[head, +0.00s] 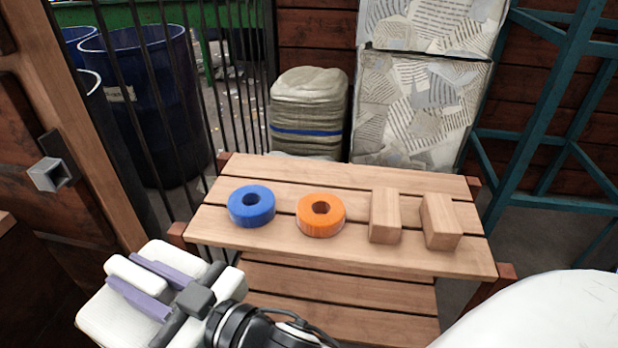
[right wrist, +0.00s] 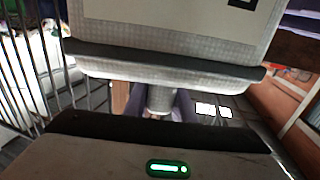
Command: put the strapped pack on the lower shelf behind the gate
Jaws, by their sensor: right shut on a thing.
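The lower shelf (head: 340,313) is a run of wooden slats below the slatted top. Black upright bars (head: 190,90) stand at the left beside a wooden post with a grey block-shaped handle (head: 52,174). I cannot tell whether the gate is open. My right gripper (head: 148,285) is at the lower left, left of the shelves, shut on a pale thing mostly hidden by its purple fingers. In the right wrist view, a grey round-sided piece (right wrist: 161,98) shows between the fingers. I cannot tell whether it is the strapped pack. My left gripper is not in view.
The slatted top (head: 340,262) bears a blue roll (head: 239,211), an orange roll (head: 319,227) and two wooden blocks (head: 383,228). A blue-strapped bale (head: 308,108) and a stack of paper bales (head: 420,110) stand behind. A teal frame (head: 540,120) is at the right.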

